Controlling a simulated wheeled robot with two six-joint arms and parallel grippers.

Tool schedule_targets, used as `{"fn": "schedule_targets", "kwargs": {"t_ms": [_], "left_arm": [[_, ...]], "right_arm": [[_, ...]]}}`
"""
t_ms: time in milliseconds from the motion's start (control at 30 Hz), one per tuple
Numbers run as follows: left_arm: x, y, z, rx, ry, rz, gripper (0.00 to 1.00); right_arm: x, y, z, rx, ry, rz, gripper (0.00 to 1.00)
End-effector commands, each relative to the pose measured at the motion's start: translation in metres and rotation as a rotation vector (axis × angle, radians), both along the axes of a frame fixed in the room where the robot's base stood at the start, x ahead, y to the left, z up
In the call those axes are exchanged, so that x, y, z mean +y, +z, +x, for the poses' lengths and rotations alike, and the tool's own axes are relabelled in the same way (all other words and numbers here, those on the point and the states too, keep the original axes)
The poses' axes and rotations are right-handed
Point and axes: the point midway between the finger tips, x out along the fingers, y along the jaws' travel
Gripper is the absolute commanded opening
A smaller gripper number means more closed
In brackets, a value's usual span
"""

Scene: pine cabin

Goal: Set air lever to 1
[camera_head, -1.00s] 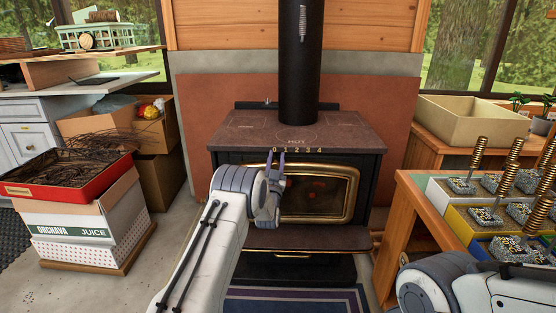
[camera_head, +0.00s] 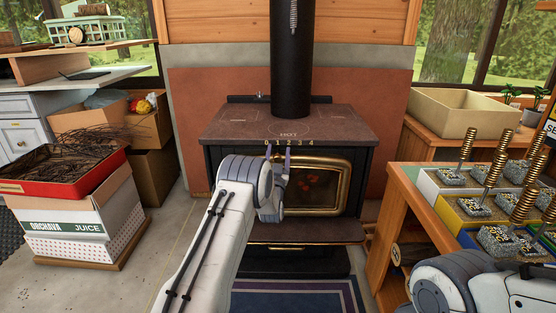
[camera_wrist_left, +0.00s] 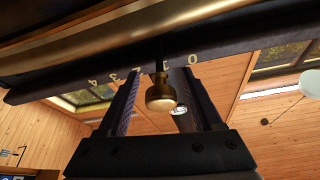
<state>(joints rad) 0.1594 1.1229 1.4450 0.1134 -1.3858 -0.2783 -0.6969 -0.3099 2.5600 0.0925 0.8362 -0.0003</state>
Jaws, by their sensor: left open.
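The black wood stove (camera_head: 225,134) stands ahead with a number scale from 0 to 4 on its front top edge. The air lever shows in the left wrist view as a round brass knob (camera_wrist_left: 161,97) on a short stem under that edge, close to the 1 mark. My left gripper (camera_head: 279,150) is at the stove's front edge and hides the 1 in the head view. Its fingers (camera_wrist_left: 157,92) are open, one on each side of the knob, with gaps visible. The lever is hidden in the head view. My right arm shows at lower right; its gripper is out of view.
A wooden bench (camera_head: 399,184) with bins of wire brushes stands at right. Stacked boxes with a red tray (camera_head: 101,180) stand at left. The stovepipe (camera_head: 291,70) rises from the stove top. A glass door with a brass frame (camera_head: 344,185) is right of my gripper.

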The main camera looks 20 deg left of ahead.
Motion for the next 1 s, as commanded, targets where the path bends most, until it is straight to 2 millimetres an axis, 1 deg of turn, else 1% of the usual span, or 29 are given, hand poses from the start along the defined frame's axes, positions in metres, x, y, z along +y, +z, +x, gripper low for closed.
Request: {"fn": "schedule_targets", "kwargs": {"t_ms": [167, 300, 500, 600, 700, 1000], "left_arm": [[-0.007, -0.008, -0.022, 0.006, -0.002, -0.001, 0.67], [-0.015, -0.019, -0.049, 0.007, -0.002, 0.0, 0.67], [-0.024, -0.033, -0.078, 0.005, -0.001, -0.001, 0.67], [-0.026, -0.036, -0.086, 0.003, -0.001, 0.0, 0.67], [-0.027, -0.038, -0.09, 0.002, -0.001, -0.001, 0.67], [-0.027, -0.038, -0.09, 0.001, -0.001, 0.0, 0.67]], "right_arm": [[0.0, 0.009, 0.0, 0.0, 0.0, 0.0, 0.5], [0.0, 0.016, 0.0, 0.0, 0.0, 0.0, 0.5], [0.0, 0.021, 0.0, 0.0, 0.0, 0.0, 0.5], [0.0, 0.022, 0.0, 0.0, 0.0, 0.0, 0.5], [0.0, 0.023, 0.0, 0.0, 0.0, 0.0, 0.5], [0.0, 0.022, 0.0, 0.0, 0.0, 0.0, 0.5]]}}
